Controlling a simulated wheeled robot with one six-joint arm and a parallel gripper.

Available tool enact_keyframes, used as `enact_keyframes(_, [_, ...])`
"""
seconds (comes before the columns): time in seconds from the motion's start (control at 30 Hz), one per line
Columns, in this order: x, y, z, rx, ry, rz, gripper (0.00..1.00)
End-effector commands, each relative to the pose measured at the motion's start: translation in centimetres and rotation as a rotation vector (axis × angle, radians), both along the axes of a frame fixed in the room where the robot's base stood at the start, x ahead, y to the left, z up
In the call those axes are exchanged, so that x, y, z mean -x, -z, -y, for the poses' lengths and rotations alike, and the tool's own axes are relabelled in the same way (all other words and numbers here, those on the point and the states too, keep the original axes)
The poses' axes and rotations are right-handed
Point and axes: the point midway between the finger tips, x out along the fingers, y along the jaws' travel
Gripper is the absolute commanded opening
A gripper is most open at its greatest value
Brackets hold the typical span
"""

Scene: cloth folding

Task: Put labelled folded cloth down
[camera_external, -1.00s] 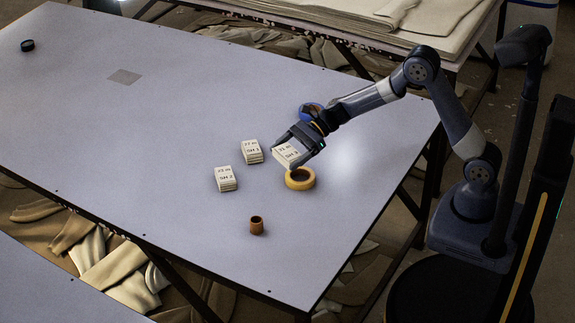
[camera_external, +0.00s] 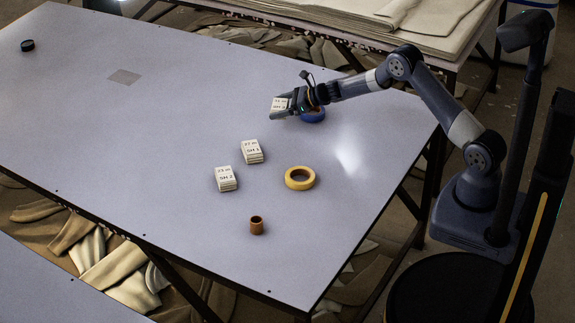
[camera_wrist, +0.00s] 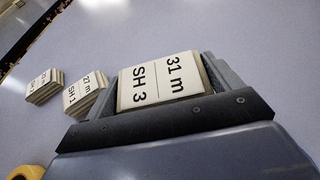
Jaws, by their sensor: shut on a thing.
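My gripper (camera_external: 284,107) is shut on a folded cloth (camera_external: 279,103) with a white label. In the wrist view the held cloth (camera_wrist: 163,80) reads "31 m SH 3" and sits between the jaws. In the external view it is toward the far side of the table, beyond the other stacks; its exact height above the surface is hard to tell. A folded cloth labelled "27 m SH 1" (camera_external: 252,151) lies on the table (camera_external: 150,130), nearer the camera than my gripper. A cloth labelled "SH 2" (camera_external: 226,179) lies to its lower left.
A yellow tape roll (camera_external: 300,178) lies right of the stacks. A blue roll (camera_external: 313,115) is partly hidden behind my gripper. A small brown cup-like object (camera_external: 257,225) stands near the front. A black round object (camera_external: 27,45) and a grey square patch (camera_external: 124,77) are at left. The middle left is clear.

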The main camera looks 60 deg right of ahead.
Motion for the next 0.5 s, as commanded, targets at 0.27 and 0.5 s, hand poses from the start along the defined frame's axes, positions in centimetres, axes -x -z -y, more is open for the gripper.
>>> enact_keyframes(0.27, [0.0,2.8,-0.1,0.0,-0.001,0.001,0.63])
enact_keyframes(0.5, [0.0,5.9,-0.1,-0.001,-0.001,0.001,0.63])
